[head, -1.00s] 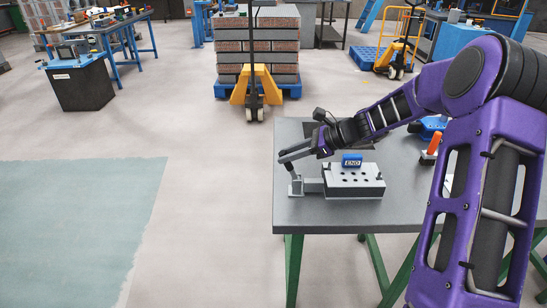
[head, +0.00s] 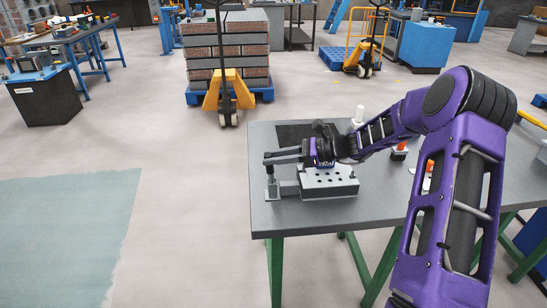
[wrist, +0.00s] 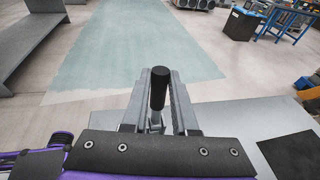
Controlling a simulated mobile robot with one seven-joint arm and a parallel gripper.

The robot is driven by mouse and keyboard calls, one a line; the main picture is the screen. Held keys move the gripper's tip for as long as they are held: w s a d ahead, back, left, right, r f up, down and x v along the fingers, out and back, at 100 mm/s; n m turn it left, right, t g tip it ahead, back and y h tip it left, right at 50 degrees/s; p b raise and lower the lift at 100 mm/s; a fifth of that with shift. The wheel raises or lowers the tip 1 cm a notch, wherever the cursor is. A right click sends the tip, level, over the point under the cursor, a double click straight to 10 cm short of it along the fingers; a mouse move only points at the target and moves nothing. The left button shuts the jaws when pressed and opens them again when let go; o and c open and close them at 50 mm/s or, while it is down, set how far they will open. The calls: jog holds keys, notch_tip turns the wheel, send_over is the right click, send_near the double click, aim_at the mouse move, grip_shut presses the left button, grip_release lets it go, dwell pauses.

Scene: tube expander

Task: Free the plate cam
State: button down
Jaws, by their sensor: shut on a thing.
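The fixture, a light grey block with dark holes (head: 328,186), sits on the grey table. A small grey post (head: 272,188) stands at its left end, joined to it by a low bracket. My gripper (head: 268,158) reaches left over the block, with its fingers nearly level above the post. In the wrist view a black cylindrical handle (wrist: 159,88) stands between the fingers, and my gripper is shut on it. The handle's lower end and the plate cam are hidden or too small to make out. A blue sign is mostly covered by my gripper in the head view.
The table (head: 290,216) is clear in front of the fixture. A dark mat (head: 290,132) lies behind it. A yellow pallet truck (head: 228,95) is beyond the table.

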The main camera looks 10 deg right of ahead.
jog(key=c, duration=0.7)
grip_release()
jog(key=shift+d, duration=0.1)
jog(key=p+v, duration=0.1)
jog(key=v, duration=1.6)
jog(key=shift+s+d+r+p, duration=0.1)
jog(key=shift+d+r+p, duration=0.05)
jog(key=shift+p, duration=0.2)
